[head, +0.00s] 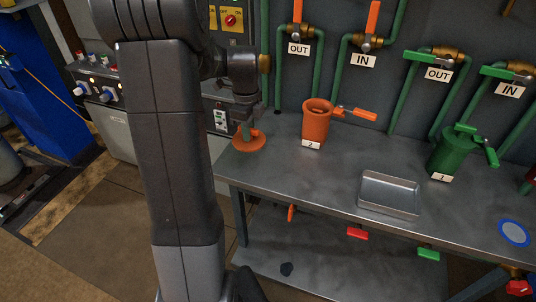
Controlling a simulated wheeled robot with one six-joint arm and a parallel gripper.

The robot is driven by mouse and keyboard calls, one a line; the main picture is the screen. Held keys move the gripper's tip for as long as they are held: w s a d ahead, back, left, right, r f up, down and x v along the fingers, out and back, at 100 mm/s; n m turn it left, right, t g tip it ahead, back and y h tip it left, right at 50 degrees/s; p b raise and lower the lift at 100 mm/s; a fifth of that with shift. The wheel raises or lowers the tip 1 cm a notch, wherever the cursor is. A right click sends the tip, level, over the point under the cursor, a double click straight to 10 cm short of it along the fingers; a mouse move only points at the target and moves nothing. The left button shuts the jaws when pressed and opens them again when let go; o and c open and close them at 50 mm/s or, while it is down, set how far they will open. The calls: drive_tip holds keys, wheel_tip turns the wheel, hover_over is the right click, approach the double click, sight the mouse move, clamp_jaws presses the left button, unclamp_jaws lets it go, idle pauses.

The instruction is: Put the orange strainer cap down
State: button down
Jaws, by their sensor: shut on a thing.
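The orange strainer cap (249,146) is a round disc with a raised grip, at the left end of the metal workbench (290,170). My gripper (247,130) points down and is shut on the cap's grip. The cap is level and at or just above the bench top; I cannot tell if it touches. My arm hides part of the area to its left. The orange strainer body (316,128), labelled 2, stands open-topped to the right of the cap, apart from it.
A metal tray (388,194) sits near the bench's front edge. A green strainer (453,151), labelled 1, stands behind it to the right. A blue-rimmed disc (514,233) lies at far right. Green pipes and valves line the back wall. Bare bench lies between cap and tray.

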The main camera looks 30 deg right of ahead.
drive_tip(key=shift+f, duration=4)
drive_tip(key=shift+f, duration=0.1)
drive_tip(key=c, duration=1.8)
unclamp_jaws()
drive_tip(key=shift+f, duration=0.15)
drive_tip(key=shift+c, duration=0.2)
drive_tip(key=o, duration=0.4)
drive_tip(key=shift+o, duration=0.2)
wheel_tip(320, 180, up, 12)
drive_tip(key=shift+r, duration=0.2)
drive_tip(key=shift+o, duration=0.2)
